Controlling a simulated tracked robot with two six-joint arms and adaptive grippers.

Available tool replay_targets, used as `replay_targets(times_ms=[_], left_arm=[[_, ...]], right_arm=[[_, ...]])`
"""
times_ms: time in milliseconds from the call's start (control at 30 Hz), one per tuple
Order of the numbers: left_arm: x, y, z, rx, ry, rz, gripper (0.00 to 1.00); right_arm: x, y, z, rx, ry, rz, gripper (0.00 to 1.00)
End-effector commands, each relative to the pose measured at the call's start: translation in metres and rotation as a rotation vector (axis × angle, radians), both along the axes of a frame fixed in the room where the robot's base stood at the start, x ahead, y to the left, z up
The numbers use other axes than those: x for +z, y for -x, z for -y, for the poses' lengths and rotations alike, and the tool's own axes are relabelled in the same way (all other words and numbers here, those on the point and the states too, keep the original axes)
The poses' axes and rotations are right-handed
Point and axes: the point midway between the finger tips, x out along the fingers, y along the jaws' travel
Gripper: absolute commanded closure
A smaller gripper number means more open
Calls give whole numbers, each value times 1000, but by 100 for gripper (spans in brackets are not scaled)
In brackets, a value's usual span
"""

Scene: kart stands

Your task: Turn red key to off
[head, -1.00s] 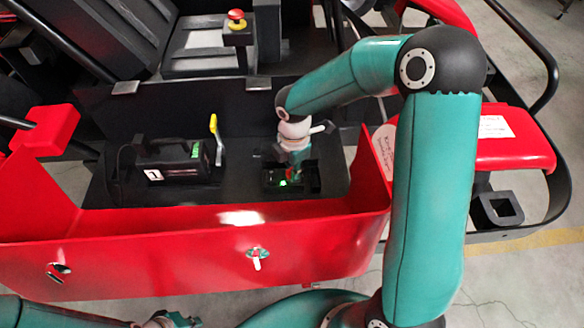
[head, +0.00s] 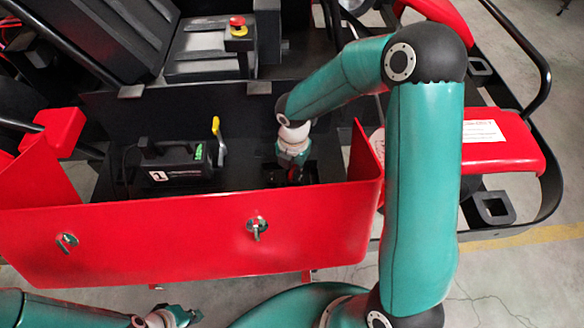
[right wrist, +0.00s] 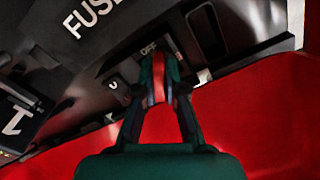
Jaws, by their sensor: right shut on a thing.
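The red key (right wrist: 157,82) shows as a red strip between the fingertips of my right gripper (right wrist: 158,74) in the right wrist view. That gripper is shut on it, next to a white "OFF" label (right wrist: 148,48) on a black panel. The fingers hide most of the key, so I cannot tell its exact angle. In the head view my right gripper (head: 292,173) reaches down behind the red front panel (head: 180,240). My left gripper (head: 178,316) is at the bottom edge, away from the kart; its jaws are too small to read.
A black box (head: 172,168) with a "1" label and a yellow lever (head: 217,137) stand left of my right gripper. A red emergency button (head: 238,24) sits further back. The red panel's wall stands between my base and the key.

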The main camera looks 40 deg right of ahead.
Motion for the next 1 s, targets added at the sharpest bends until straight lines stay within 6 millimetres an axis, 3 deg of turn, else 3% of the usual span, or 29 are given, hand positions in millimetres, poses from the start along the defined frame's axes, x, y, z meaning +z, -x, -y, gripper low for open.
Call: replay_targets(times_ms=[333, 700, 1000], left_arm=[[0, 0, 0, 0, 0, 0, 100], [0, 0, 0, 0, 0, 0, 100], [0, 0, 0, 0, 0, 0, 100]], right_arm=[[2, -5, 0, 28, 1, 15, 100], [2, -4, 0, 470, 2, 16, 100], [2, -4, 0, 526, 2, 16, 100]])
